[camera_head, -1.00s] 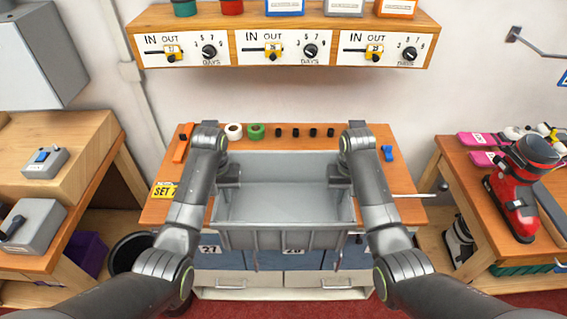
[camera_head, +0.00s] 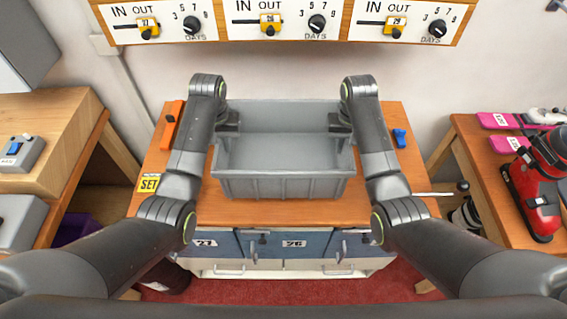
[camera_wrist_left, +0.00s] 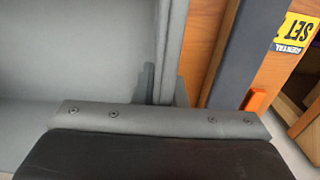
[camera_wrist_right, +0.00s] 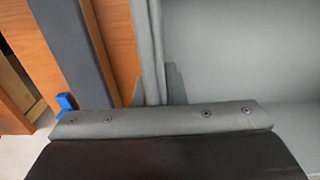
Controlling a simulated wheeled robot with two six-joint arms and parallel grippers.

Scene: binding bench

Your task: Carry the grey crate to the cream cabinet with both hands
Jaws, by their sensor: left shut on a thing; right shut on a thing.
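The grey crate (camera_head: 284,181) is upright and looks empty, over the middle of the orange-brown bench top in the head view. My left gripper (camera_head: 229,121) is shut on its left wall and my right gripper (camera_head: 340,122) on its right wall. The crate's walls also show between the jaws in the left wrist view (camera_wrist_left: 172,45) and the right wrist view (camera_wrist_right: 148,45). I cannot tell whether its base touches the bench. A cream-white cabinet front (camera_head: 290,268) with blue drawers shows under the bench top; I cannot tell whether it is the cream cabinet named.
On the bench top (camera_head: 300,212) lie an orange item (camera_head: 172,125), a yellow SET label (camera_head: 149,183) and a blue clip (camera_head: 399,138). A shelf with dials (camera_head: 275,20) hangs above the back.

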